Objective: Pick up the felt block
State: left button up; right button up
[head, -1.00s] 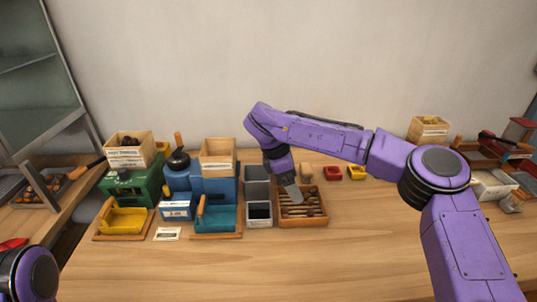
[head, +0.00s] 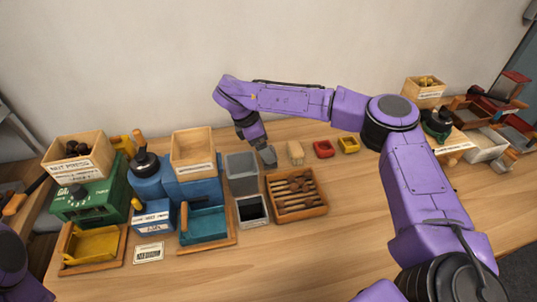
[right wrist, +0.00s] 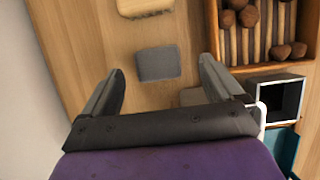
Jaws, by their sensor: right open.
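The felt block is a small grey slab (right wrist: 158,64), lying flat on the wooden table in the right wrist view. My right gripper (right wrist: 161,68) is open and empty, its two fingers on either side of the block in the picture, with clear gaps. It appears above the block, not touching it. In the head view my right gripper (head: 267,154) hangs just right of the tall grey bin. There I cannot separate the block from the grey fingers. My left gripper is out of view; only part of my left arm shows at lower left.
A wooden brush (head: 295,152) lies close by, also at the top of the wrist view (right wrist: 145,6). A slatted tray with chestnuts (head: 325,207) and grey bins (head: 242,188) are near. Red (head: 323,149) and yellow (head: 348,145) dishes stand farther right.

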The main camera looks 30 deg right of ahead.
jog(key=x, duration=0.4)
jog(key=shift+w+f+p, duration=0.2)
jog(key=shift+w+p, duration=0.1)
jog(key=shift+p, duration=0.1)
jog(key=shift+s, duration=0.2)
jog(key=shift+c, duration=0.9)
jog(key=c, duration=1)
jog(key=shift+o, duration=0.2)
